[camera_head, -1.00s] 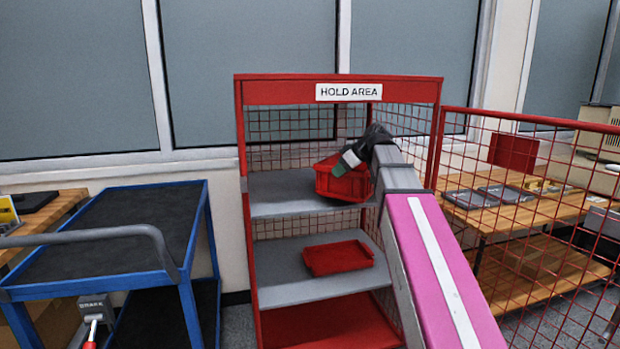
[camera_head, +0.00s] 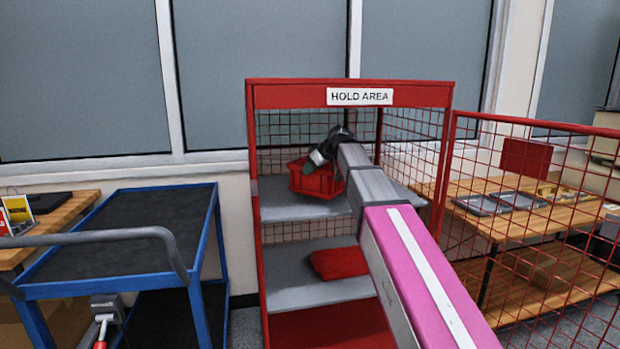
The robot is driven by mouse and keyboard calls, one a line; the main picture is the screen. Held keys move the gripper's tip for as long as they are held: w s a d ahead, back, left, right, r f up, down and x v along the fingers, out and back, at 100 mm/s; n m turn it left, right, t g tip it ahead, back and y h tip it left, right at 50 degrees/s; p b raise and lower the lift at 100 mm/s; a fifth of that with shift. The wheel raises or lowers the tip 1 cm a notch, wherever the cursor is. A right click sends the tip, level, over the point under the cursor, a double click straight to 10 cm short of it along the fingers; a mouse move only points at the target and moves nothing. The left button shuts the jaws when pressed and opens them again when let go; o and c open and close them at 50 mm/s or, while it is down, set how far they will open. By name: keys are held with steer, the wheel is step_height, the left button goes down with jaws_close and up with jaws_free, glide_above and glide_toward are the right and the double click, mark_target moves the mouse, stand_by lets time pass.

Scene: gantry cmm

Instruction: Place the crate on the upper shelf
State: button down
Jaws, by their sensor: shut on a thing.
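The red crate (camera_head: 312,182) is at the upper shelf (camera_head: 285,208) of the red rack marked HOLD AREA. My gripper (camera_head: 318,160) is shut on the crate at its near upper side, and my arm hides the crate's right part. The crate looks close to level and is over the grey shelf surface. I cannot tell whether its base touches the shelf.
A second red container (camera_head: 338,262) lies on the middle shelf (camera_head: 290,287), partly behind my arm. Red mesh panels (camera_head: 545,215) stand to the right. A blue cart (camera_head: 130,225) stands at the left. The upper shelf is bare left of the crate.

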steer(key=shift+f, duration=1.5)
steer(key=c, duration=1.1)
jaws_free()
steer(key=shift+f, duration=0.15)
step_height(320, 180, up, 9)
glide_above(329, 172)
steer(key=shift+w+d+f, duration=0.1)
steer(key=shift+w+d, duration=0.15)
steer(key=shift+d, duration=0.05)
